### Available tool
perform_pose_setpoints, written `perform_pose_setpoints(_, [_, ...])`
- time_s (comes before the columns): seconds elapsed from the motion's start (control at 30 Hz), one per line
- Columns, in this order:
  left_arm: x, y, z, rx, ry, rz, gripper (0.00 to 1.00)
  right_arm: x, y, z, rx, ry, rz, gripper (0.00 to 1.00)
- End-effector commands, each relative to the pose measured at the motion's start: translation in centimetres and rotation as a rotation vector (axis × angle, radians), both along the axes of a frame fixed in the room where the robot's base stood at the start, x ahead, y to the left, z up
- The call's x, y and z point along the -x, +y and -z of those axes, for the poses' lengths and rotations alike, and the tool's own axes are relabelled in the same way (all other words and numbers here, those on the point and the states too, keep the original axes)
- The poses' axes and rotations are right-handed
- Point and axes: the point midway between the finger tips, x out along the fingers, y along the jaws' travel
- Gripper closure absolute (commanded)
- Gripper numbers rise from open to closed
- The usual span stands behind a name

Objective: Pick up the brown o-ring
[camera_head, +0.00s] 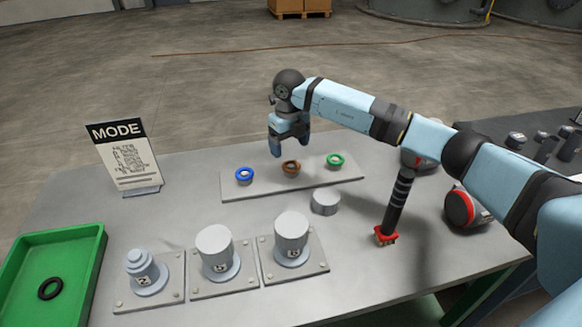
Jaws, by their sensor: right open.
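The brown o-ring (291,167) sits on a small holder in the middle of a flat grey plate (334,182). A blue o-ring (244,175) is to its left and a green o-ring (335,160) to its right. My right gripper (276,151) is open and points down. In the picture it shows just above and left of the brown o-ring, apart from it. The gap between the fingers is partly turned from view. My left gripper is not in view.
Three grey fixtures (290,236) stand along the front. A green tray (85,239) holding a black ring is at left, with a MODE sign (126,158) behind. A grey cylinder (325,202) and a black-handled red tool (397,205) stand right of centre.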

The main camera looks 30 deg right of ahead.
Motion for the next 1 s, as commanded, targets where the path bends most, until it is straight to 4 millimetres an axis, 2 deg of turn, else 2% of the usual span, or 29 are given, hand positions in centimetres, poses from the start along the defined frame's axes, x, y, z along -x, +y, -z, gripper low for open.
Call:
perform_pose_setpoints(0.27, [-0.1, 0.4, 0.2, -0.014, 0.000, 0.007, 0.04, 0.2, -0.1, 1.8, -0.001, 0.001, 0.000, 0.18])
perform_pose_setpoints(0.5, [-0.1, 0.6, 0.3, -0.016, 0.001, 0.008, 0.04, 0.6, -0.2, 5.3, -0.001, 0.002, 0.002, 0.18])
perform_pose_setpoints(0.77, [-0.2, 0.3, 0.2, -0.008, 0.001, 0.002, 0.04, 0.5, -0.2, 5.8, 0.000, -0.001, 0.000, 0.18])
perform_pose_setpoints(1.0, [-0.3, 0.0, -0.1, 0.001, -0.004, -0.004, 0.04, 0.5, -0.2, 5.8, 0.000, -0.001, 0.000, 0.69])
